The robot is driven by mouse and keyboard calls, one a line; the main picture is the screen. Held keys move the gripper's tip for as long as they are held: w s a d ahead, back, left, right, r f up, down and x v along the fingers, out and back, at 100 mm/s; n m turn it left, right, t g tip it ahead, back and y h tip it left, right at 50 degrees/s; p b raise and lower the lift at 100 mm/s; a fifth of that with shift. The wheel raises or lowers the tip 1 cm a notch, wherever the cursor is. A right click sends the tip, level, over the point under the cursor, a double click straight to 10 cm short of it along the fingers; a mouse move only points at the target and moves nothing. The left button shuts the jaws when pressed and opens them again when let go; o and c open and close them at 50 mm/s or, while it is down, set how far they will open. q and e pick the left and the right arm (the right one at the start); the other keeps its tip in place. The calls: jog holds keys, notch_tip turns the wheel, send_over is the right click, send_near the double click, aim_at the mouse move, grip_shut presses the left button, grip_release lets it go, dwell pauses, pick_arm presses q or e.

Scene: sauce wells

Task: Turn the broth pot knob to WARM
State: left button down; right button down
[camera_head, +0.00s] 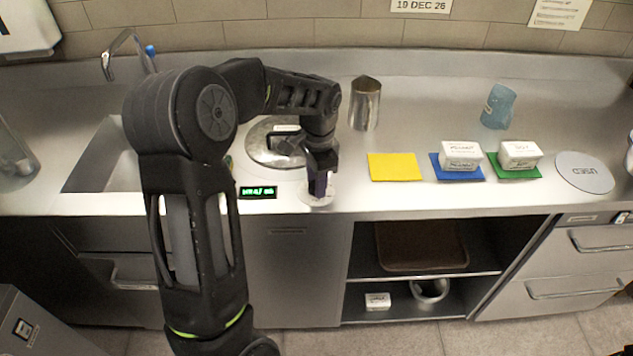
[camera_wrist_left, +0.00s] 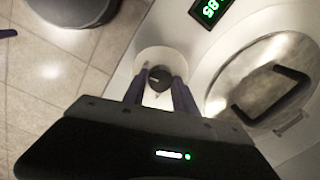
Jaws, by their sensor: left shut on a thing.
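The broth pot knob (camera_wrist_left: 159,78) is a dark round knob with a pale mark, on a white dial plate (camera_wrist_left: 157,58). In the head view the dial plate (camera_head: 318,193) lies at the counter's front edge, and my gripper hides the knob. My left gripper (camera_head: 319,188) points down over the dial, its fingers (camera_wrist_left: 160,90) shut on the knob's sides. The pot's round metal lid (camera_head: 262,143) with a dark handle (camera_wrist_left: 272,96) is set in the counter beside it. A green-lit display (camera_head: 258,193) sits left of the dial. The dial's lettering is not readable. My right gripper is out of view.
A yellow mat (camera_head: 395,167) lies to the right. White labelled tubs (camera_head: 460,154) stand on blue and green mats. A metal pitcher (camera_head: 365,103) and a blue cup (camera_head: 497,106) stand farther back. The sink (camera_head: 100,165) is at the left.

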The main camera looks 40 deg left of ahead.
pick_arm(q)
jog(key=n+b, duration=0.1)
jog(key=n, duration=0.4)
jog(key=shift+w, duration=0.1)
jog(key=shift+n+g+b, duration=0.3)
jog(key=shift+n+b, duration=0.05)
jog(key=shift+n, duration=2.05)
jog(key=c, duration=1)
grip_release()
notch_tip(320, 180, up, 8)
jog(key=shift+d+f+b, duration=0.1)
jog(key=shift+d+b, duration=0.05)
jog(key=shift+b, duration=0.25)
